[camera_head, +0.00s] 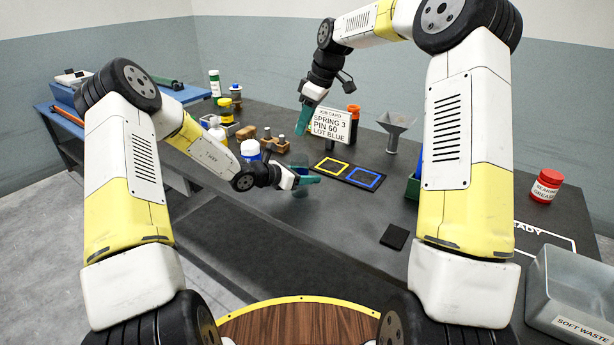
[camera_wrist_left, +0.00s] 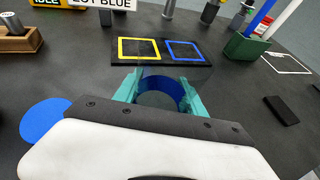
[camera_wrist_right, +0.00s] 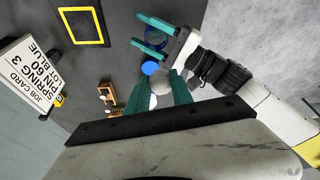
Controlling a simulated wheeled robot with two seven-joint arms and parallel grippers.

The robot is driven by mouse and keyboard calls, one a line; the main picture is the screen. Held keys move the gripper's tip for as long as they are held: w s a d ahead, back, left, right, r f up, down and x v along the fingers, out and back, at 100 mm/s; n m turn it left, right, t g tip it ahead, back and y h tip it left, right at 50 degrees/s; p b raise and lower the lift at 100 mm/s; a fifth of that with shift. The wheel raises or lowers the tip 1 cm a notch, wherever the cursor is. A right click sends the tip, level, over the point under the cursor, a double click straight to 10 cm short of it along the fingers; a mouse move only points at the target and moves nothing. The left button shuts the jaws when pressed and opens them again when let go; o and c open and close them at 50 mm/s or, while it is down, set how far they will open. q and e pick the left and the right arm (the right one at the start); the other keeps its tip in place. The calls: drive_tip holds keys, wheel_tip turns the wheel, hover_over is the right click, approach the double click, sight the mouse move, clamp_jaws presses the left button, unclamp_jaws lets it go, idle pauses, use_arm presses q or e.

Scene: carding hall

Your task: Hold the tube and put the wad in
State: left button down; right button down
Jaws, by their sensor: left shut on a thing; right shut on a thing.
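My left gripper (camera_head: 308,181) is low over the bench and shut on a tube. My right gripper (camera_head: 304,120) is higher and farther back, pointing down. In the right wrist view a pale, rounded wad (camera_wrist_right: 162,84) sits between its teal fingertips. The wad is apart from the tube, whose blue rim (camera_wrist_right: 155,42) shows farther off between my left fingers. The head view does not show the wad clearly.
A job card (camera_head: 332,123) reading LOT BLUE stands behind a board with a yellow frame (camera_head: 332,167) and a blue frame (camera_head: 363,177).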

use_arm(q)
drive_tip(key=shift+s+d+r, duration=0.15)
drive_tip(key=shift+s+d, duration=0.05)
drive_tip(key=shift+s+d+r, duration=0.15)
drive_tip(key=shift+s+d, duration=0.05)
use_arm(e)
wheel_tip(320, 180, down, 12)
drive_tip(key=shift+s+d, duration=0.25)
drive_tip(key=shift+d, duration=0.05)
idle(0.6)
drive_tip(key=c, duration=1.1)
unclamp_jaws()
use_arm(q)
drive_tip(key=shift+w+a+f, duration=0.35)
drive_tip(key=shift+a+f, duration=0.15)
use_arm(e)
drive_tip(key=shift+o, duration=0.2)
drive_tip(key=a+v, duration=0.1)
drive_tip(key=v, duration=1.4)
drive_tip(key=shift+w+a+r+t, duration=0.3)
use_arm(q)
drive_tip(key=c, duration=0.7)
unclamp_jaws()
drive_tip(key=shift+c, duration=0.2)
drive_tip(key=shift+o, duration=0.7)
drive_tip(key=shift+r, duration=0.1)
use_arm(e)
drive_tip(key=shift+a, duration=0.1)
